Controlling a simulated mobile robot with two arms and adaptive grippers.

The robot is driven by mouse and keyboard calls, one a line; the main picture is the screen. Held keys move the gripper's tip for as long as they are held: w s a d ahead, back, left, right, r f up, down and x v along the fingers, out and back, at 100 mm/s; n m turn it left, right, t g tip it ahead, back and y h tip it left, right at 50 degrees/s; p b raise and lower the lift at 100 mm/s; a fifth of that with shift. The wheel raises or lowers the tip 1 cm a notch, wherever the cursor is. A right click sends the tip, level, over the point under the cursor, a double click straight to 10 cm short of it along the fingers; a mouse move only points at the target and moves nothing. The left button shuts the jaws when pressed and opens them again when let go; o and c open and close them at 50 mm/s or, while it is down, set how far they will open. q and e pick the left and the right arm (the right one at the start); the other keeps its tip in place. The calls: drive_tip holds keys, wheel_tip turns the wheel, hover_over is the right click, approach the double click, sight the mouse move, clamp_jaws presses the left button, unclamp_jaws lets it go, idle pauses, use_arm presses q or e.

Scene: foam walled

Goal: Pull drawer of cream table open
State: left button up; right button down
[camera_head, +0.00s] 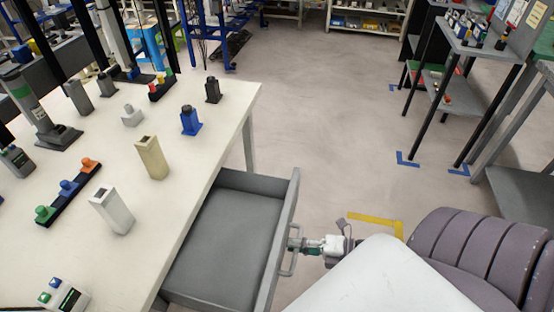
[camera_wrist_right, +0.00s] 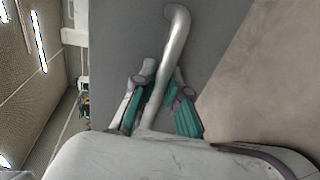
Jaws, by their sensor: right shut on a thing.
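The cream table (camera_head: 232,103) fills the left of the head view. Its grey drawer (camera_head: 222,240) stands pulled out on the table's right side, and its inside looks empty. The drawer's front panel carries a bar handle (camera_head: 288,262), which also shows in the right wrist view (camera_wrist_right: 176,50). My right gripper (camera_head: 296,245) reaches the handle from the right. In the right wrist view its teal-padded fingers (camera_wrist_right: 160,103) lie on either side of the handle bar and are shut on it. My left gripper is not in view.
Several small blocks and holders, such as a beige one (camera_head: 151,158) and a white one (camera_head: 111,210), stand on the tabletop. A grey shelf unit (camera_head: 470,45) stands at the upper right. The floor (camera_head: 320,120) between is clear.

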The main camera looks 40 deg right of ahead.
drive_tip(key=shift+s+d, duration=0.4)
drive_tip(key=shift+s, duration=0.1)
drive_tip(key=c, duration=1.2)
unclamp_jaws()
drive_tip(key=v, duration=1.2)
drive_tip(key=shift+f, duration=0.1)
